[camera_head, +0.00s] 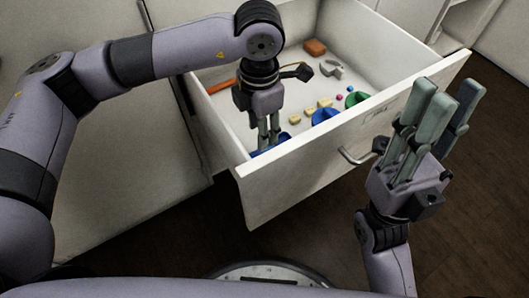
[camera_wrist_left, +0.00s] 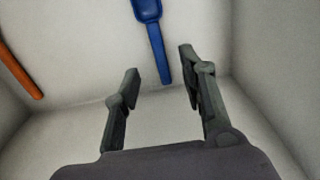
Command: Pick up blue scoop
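The blue scoop (camera_wrist_left: 155,45) lies on the drawer floor in the left wrist view. Its bowl is at the top edge and its handle points down between my left fingers. In the head view part of the blue scoop (camera_head: 284,137) shows low in the drawer, mostly hidden by my left gripper and the front panel. My left gripper (camera_head: 268,138) reaches down into the drawer over it. In the left wrist view my left gripper (camera_wrist_left: 158,72) is open, a finger on each side of the handle, with no visible grip. My right gripper (camera_head: 448,88) is open and empty outside the drawer.
The open white drawer (camera_head: 300,157) has a raised front panel and a handle (camera_head: 355,156). Inside are an orange-brown block (camera_head: 315,47), a grey piece (camera_head: 331,69), a blue dish (camera_head: 325,116), a green dish (camera_head: 356,98) and several small pieces. An orange stick (camera_wrist_left: 20,72) lies left of the scoop.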

